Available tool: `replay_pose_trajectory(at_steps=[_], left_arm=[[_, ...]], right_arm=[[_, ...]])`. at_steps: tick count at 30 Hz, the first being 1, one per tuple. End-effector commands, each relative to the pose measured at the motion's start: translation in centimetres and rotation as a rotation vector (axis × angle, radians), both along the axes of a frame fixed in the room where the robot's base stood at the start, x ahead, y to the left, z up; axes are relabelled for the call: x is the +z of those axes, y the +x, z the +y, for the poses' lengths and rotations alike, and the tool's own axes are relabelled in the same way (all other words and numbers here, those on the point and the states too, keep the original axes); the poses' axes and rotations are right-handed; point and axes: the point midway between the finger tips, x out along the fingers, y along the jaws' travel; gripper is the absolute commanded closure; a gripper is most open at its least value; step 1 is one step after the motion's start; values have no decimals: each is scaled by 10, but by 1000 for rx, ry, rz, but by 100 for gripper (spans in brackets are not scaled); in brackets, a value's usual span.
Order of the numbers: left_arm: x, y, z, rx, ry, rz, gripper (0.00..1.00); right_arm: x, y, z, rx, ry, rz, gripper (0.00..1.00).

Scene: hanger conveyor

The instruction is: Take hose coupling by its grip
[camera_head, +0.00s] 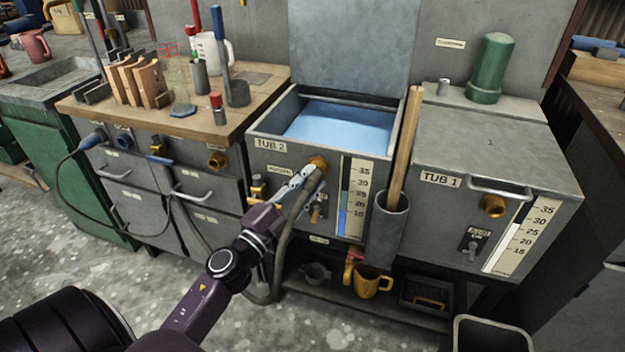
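A grey hose (283,250) rises from the floor to the front of Tub 2 (262,146). Its upper end, where the coupling (318,177) appears to be, meets the brass fitting (318,162) on the tub's front. My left arm comes in from the lower left. Its gripper (306,176) is at this hose end, with light grey fingers pointing up and right. The fingers overlap the coupling and partly hide it. I cannot tell whether they are closed on its grip or only beside it. My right gripper is not in view.
Tub 2 holds blue liquid. A wooden handle (406,145) stands in a grey holder (386,232) right of the gripper. Tub 1 (440,205) has a free brass port (493,206). A yellow jug (371,283) sits on the lower shelf. Another hose (58,180) loops at left.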

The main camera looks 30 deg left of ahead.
Motion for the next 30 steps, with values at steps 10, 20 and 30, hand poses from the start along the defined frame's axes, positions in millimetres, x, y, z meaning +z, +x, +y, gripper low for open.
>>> replay_pose_trajectory(at_steps=[10, 20, 30], left_arm=[[0, 0, 0, 0, 0, 0, 100], [-1, -9, -3, -2, -2, 1, 100], [0, -22, -5, 0, -1, -1, 100]], right_arm=[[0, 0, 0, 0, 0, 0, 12], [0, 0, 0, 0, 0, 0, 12], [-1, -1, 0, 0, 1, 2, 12]])
